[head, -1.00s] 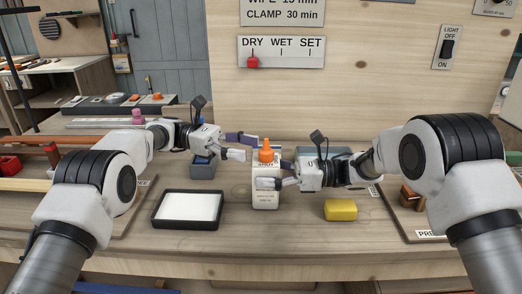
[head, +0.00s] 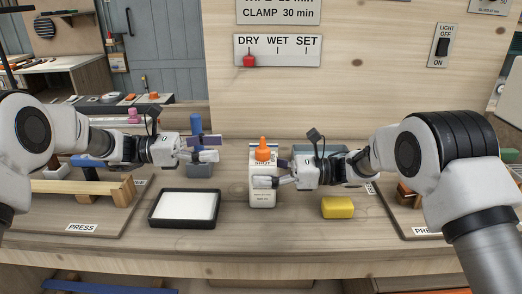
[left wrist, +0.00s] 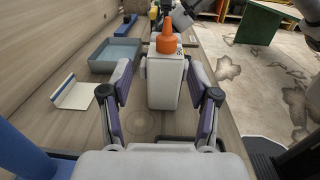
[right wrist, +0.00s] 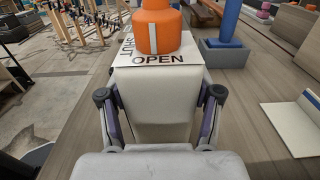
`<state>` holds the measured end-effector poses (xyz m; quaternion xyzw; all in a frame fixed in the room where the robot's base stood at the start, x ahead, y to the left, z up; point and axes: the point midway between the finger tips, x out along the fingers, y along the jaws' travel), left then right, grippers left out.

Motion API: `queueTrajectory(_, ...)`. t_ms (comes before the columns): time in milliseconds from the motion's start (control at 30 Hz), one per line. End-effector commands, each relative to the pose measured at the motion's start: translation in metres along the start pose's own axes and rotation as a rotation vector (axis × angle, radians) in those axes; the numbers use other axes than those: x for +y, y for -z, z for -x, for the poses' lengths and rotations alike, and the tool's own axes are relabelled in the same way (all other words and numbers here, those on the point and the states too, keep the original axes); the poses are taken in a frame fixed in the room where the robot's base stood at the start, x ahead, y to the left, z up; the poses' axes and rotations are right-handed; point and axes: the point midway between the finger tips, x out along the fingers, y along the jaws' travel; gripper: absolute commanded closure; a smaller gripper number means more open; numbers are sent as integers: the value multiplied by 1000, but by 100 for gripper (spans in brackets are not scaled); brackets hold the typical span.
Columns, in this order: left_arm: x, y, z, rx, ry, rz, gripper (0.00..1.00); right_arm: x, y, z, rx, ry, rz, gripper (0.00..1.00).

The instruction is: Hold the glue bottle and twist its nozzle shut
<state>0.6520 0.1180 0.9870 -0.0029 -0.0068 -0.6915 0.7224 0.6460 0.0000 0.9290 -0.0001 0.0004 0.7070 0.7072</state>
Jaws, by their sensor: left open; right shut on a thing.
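The white glue bottle (head: 262,200) stands upright on the bench with its orange nozzle (head: 263,152) on top. My right gripper (head: 270,182) is shut on the bottle's body from the right, below the nozzle. In the right wrist view, the nozzle (right wrist: 158,25) carries a white line above the word OPEN on the collar label (right wrist: 160,58); SHUT is on the collar's left side. My left gripper (head: 212,149) is open and empty, left of the bottle and apart from it. In the left wrist view, the bottle (left wrist: 165,88) stands ahead of the spread fingers.
A black-rimmed tray with a white pad (head: 186,207) lies front left of the bottle, and a yellow sponge (head: 338,207) front right. A blue cylinder (head: 196,130) stands in a grey block (head: 200,169) behind the left gripper. A grey-blue bin (left wrist: 116,55) is behind the bottle.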

Motion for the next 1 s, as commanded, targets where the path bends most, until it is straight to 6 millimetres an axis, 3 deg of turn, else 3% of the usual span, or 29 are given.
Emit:
queueTrajectory(100,-13,2,4,10,-38,4,39,0,0,0,-1,0,0,92)
queueTrajectory(267,-16,4,-7,16,-48,4,39,0,-1,0,-1,0,1,92)
queueTrajectory(700,-12,6,-102,16,-46,4,39,0,-1,0,-1,0,1,92)
queueTrajectory(1000,-10,6,-116,14,-48,6,39,0,-1,0,-1,0,1,92)
